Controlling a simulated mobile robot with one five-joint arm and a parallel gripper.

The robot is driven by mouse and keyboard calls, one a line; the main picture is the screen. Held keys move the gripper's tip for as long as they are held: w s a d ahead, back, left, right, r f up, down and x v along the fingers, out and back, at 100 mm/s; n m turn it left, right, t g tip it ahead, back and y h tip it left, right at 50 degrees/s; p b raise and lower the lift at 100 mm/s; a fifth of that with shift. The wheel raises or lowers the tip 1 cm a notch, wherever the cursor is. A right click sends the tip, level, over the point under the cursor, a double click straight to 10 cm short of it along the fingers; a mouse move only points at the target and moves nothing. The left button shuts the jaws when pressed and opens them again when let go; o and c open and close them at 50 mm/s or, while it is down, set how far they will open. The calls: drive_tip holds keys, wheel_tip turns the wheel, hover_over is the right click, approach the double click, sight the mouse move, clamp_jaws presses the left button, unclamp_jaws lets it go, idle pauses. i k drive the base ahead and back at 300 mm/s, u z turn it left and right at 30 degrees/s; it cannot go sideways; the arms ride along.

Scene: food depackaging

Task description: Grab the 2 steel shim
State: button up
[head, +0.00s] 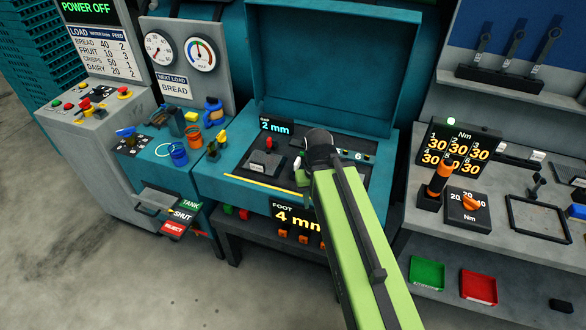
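A dark strip with a "6" mark (358,156) shows just right of my arm's end, inside the open teal machine (385,142). I cannot pick out a steel shim marked 2; that part of the machine bed is largely covered by my green arm. My gripper (302,166) is at the far end of the arm, over the machine bed. Its fingers are mostly hidden by the arm, so I cannot tell whether they are open or shut, or hold anything.
A "2 mm" gap display (276,127) and a grey block with a red knob (267,158) are left of my gripper. A "4 mm" foot display (296,218) is below. A torque bench (480,225) stands right. The raised lid (335,60) is behind.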

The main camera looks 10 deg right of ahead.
sight(297, 164)
drive_tip(key=k, duration=0.6)
drive_tip(key=u, duration=0.2)
drive_tip(key=i, duration=0.6)
drive_tip(key=u, duration=0.7)
drive_tip(key=i, duration=0.8)
drive_tip(key=u, duration=0.55)
